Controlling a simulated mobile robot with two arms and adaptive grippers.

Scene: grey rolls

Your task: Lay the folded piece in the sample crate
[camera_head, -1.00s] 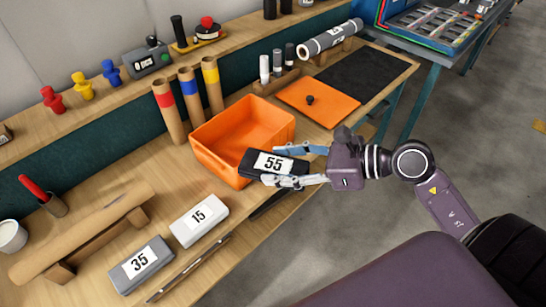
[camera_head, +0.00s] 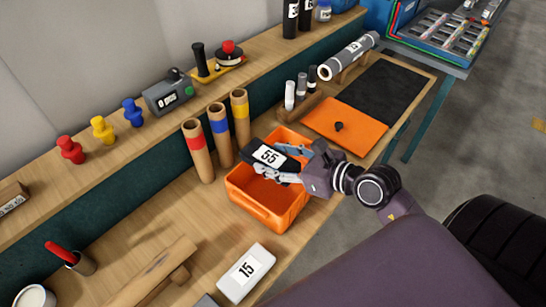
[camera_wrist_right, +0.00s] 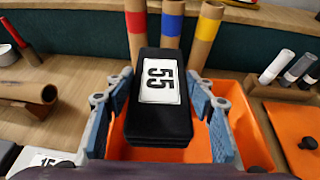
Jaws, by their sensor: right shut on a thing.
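The folded piece (camera_head: 266,157) is black with a white label reading 55. My right gripper (camera_head: 284,160) is shut on it, with a finger on each side. In the right wrist view the folded piece (camera_wrist_right: 158,100) sits between the two blue finger pads (camera_wrist_right: 158,125). The orange crate (camera_head: 262,211) stands on the bench, and the piece is held over its far part, above the rim. The crate (camera_wrist_right: 238,95) also shows behind and below the piece in the wrist view. The visible part of the crate floor is empty. My left gripper is not in view.
Three cardboard tubes with red, blue and yellow bands (camera_head: 220,135) stand close behind the crate. A white block labelled 15 (camera_head: 245,272) lies in front. An orange board with a black knob (camera_head: 346,125) lies to the right, beside small upright cylinders (camera_head: 301,88).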

